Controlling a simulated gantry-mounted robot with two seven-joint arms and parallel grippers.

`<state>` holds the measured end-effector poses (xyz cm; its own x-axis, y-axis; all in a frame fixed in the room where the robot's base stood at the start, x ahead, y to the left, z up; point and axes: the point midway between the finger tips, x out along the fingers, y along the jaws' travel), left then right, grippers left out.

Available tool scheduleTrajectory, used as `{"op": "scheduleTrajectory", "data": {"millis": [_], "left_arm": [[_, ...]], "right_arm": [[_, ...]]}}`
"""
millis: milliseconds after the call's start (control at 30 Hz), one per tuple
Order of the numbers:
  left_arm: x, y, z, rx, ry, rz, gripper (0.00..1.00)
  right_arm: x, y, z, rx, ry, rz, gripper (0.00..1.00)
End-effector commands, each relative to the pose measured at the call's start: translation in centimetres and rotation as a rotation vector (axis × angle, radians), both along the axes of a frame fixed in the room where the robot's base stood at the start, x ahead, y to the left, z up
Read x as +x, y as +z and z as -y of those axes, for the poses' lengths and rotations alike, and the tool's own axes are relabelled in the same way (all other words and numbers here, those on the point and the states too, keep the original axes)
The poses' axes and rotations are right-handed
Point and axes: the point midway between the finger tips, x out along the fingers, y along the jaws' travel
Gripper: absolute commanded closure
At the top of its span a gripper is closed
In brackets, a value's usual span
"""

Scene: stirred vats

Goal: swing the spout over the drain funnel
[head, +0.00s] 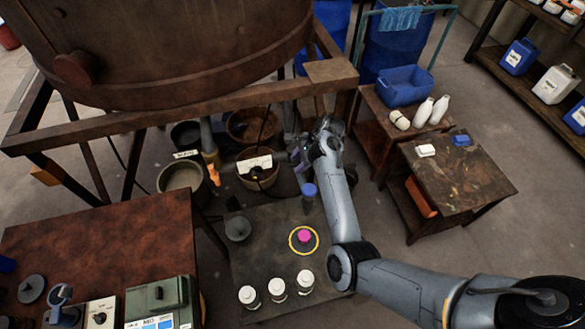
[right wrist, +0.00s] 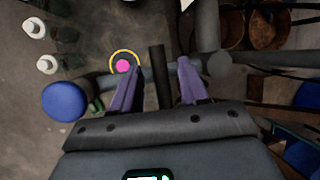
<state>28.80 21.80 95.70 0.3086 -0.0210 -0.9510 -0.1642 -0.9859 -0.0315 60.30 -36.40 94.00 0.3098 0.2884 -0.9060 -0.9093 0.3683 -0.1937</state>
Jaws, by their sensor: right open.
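A grey pipe that looks like the spout (right wrist: 160,73) shows in the right wrist view. It joins an upright pipe, and a dark bar stands up from it. My right gripper (right wrist: 158,80) has its purple fingers open, with the dark bar between them; I cannot tell whether they touch it. In the head view my right gripper (head: 300,152) is by the vat frame, behind the dark bench, and my arm hides most of the pipe. A grey funnel-shaped piece (head: 238,228), possibly the drain funnel, is on the bench. My left gripper is not in view.
The bench (head: 262,265) carries a pink button (head: 303,236) in a yellow ring, a blue-capped post (head: 309,190) and white-capped bottles (head: 277,286). The large rusty vat (head: 170,45) stands behind. Tubs and a basket (head: 252,125) sit under its frame. Side tables stand at right.

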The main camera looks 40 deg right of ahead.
Motion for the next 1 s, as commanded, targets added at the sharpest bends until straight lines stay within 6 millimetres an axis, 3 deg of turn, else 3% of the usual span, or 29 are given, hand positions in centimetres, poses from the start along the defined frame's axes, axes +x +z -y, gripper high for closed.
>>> {"op": "scheduleTrajectory", "data": {"millis": [100,300,700,767,1000], "left_arm": [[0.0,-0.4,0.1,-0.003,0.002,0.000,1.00],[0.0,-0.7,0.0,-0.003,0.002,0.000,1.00],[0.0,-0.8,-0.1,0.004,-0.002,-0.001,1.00],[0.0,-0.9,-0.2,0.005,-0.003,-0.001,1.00],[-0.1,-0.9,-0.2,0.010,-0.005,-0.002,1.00]], "right_arm": [[0.5,-1.7,-0.5,0.001,0.001,-0.001,0.56],[1.1,-3.4,-1.0,0.000,0.000,0.000,0.56],[1.3,-3.9,-1.2,-0.002,0.001,0.001,0.56],[1.3,-3.9,-1.2,-0.002,0.001,0.001,0.62],[1.3,-3.9,-1.2,-0.002,0.001,0.001,0.99]]}}
